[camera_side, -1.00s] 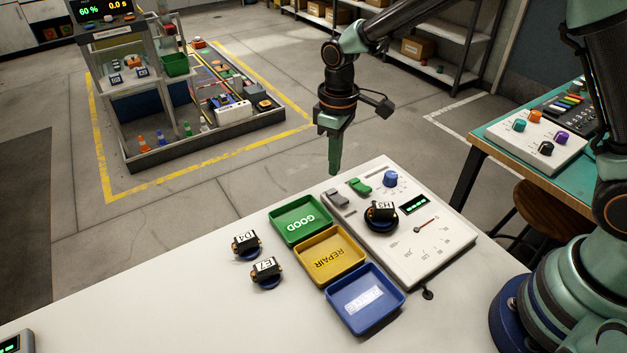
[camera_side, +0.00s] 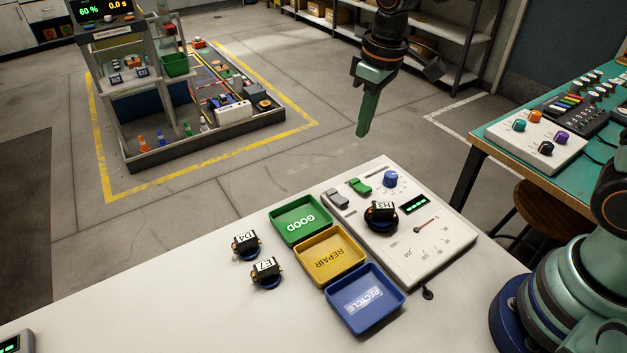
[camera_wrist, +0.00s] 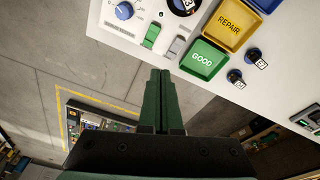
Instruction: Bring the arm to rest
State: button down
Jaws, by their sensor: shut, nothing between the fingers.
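My gripper (camera_side: 364,133) hangs in the air above and behind the far edge of the white bench, higher than the test panel (camera_side: 447,245). Its green fingers are shut with nothing between them. In the wrist view the closed fingers (camera_wrist: 161,75) point toward the panel's switches, well apart from them. A servo marked H3 (camera_side: 381,215) sits on the round mount of the panel. Servos marked D4 (camera_side: 246,246) and E7 (camera_side: 265,273) stand on the bench left of the trays.
Green GOOD (camera_side: 283,235), yellow REPAIR (camera_side: 313,268) and blue RECYCLE (camera_side: 345,318) trays stand in a row left of the panel and look empty. A teal side table (camera_side: 485,131) with control boxes stands at right. The air around my gripper is clear.

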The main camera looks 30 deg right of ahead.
jog(key=s+d+r+m+t, duration=0.2)
jog(key=s+d+r, duration=0.1)
jog(key=s, duration=0.3)
jog(key=s+d+r+m+t, duration=0.2)
jog(key=s+d+r, duration=0.2)
jog(key=s, duration=0.1)
jog(key=shift+s+d, duration=0.35)
